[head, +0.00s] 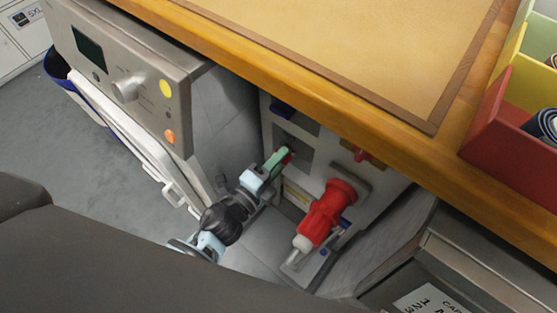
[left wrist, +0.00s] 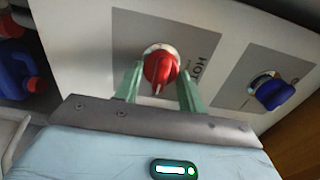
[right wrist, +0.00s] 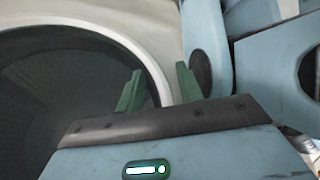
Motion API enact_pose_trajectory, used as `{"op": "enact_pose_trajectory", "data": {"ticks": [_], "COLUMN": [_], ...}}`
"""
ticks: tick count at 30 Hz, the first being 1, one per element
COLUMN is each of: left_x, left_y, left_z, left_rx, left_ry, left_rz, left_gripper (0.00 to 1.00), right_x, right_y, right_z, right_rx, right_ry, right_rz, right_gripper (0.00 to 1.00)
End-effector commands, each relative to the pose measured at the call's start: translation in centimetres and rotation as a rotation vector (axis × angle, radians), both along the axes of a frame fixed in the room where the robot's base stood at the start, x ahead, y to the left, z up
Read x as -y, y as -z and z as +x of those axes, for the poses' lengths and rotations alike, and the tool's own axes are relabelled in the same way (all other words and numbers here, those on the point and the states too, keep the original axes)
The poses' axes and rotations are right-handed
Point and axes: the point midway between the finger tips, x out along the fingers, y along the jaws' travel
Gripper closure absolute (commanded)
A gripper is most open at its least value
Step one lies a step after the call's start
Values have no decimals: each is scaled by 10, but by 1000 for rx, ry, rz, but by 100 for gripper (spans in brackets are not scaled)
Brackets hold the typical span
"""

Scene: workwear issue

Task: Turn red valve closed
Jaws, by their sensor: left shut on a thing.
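The red valve (left wrist: 160,70) is a round red knob with a raised grip bar, on a grey plate marked HOT in the left wrist view. My left gripper (left wrist: 158,82) is shut on it, with one green finger on each side. In the head view my left gripper (head: 279,160) reaches the panel under the counter, and only a bit of the red valve (head: 288,157) shows past the fingers. The knob's bar points roughly towards the gripper's palm. My right gripper (right wrist: 158,88) shows in its wrist view with its fingers apart and nothing visible between them.
A blue valve (left wrist: 275,93) sits beside the red one. A large red plug (head: 327,211) and a small red fitting (head: 361,153) are right of my left gripper. The wooden counter (head: 290,73) overhangs the panel. A grey appliance (head: 135,75) stands left.

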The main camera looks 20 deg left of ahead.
Motion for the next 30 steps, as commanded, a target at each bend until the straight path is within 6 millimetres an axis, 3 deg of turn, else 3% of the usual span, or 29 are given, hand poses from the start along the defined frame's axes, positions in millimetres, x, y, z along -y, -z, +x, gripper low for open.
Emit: {"op": "enact_pose_trajectory", "data": {"ticks": [5, 6, 10, 20, 30], "left_x": [-1, -1, 0, -1, -20], "left_y": [1, 1, 1, 1, 1], "left_z": [0, 0, 0, -3, -48], "left_rx": [-1, -1, -1, -2, -3], "left_ry": [0, 0, 0, 0, -1], "left_rz": [4, 4, 3, 1, 1], "left_gripper": [83, 55, 39, 39, 39], "right_x": [0, 0, 0, 0, 0], "right_y": [0, 0, 0, 0, -3], "right_z": [0, 0, -2, -9, -8], "right_rx": [0, 0, -3, -17, -14], "right_ry": [-1, -1, -1, -1, -2], "right_rz": [0, 0, -1, -1, -1], "right_gripper": [64, 64, 64, 64, 64]}}
